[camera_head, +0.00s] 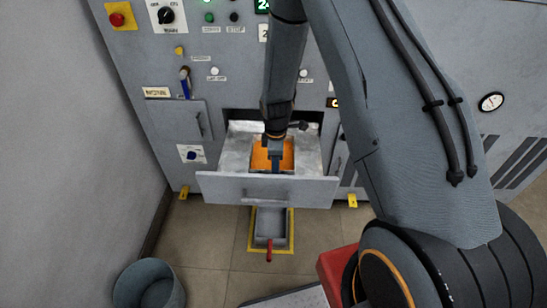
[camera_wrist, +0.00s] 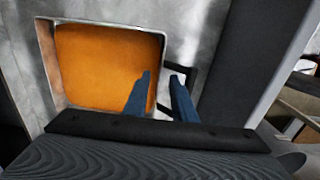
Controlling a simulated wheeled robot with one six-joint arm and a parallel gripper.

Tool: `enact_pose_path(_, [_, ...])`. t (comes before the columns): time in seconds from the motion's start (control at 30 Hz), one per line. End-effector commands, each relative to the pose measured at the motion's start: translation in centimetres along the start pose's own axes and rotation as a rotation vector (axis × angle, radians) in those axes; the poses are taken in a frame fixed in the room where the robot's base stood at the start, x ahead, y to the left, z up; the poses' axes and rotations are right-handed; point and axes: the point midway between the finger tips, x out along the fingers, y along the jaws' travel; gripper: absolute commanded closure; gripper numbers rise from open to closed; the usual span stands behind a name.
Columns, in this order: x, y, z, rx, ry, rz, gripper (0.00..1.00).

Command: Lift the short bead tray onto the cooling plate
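A square tray with an orange filling or floor (camera_head: 288,154) sits in the pulled-out drawer, and I take it for the bead tray. In the wrist view its pale metal rim (camera_wrist: 48,60) surrounds the orange area (camera_wrist: 95,65), and a dark handle-like bracket (camera_wrist: 190,76) stands at its right side. My gripper (camera_head: 274,165) reaches down over the tray. In the wrist view the two blue fingers of my gripper (camera_wrist: 162,76) are apart, one over the orange area, the other by the bracket. Contact with rim or bracket cannot be told. I cannot identify the cooling plate.
The grey drawer front (camera_head: 225,189) projects from the control cabinet. Below it on the floor is a grey unit with a red handle (camera_head: 269,250) inside yellow marking. A bucket (camera_head: 150,285) stands at the lower left. A red box (camera_head: 338,270) is near my arm's base.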

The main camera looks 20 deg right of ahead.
Motion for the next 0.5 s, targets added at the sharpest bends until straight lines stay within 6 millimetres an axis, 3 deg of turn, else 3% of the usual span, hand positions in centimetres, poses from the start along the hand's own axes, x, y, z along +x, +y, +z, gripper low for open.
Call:
enact_pose_path(0.2, [2.2, 0.0, 0.0, 0.000, 0.000, -0.001, 0.76])
enact_pose_path(0.5, [2.4, 0.0, 0.0, 0.001, 0.000, 0.001, 0.77])
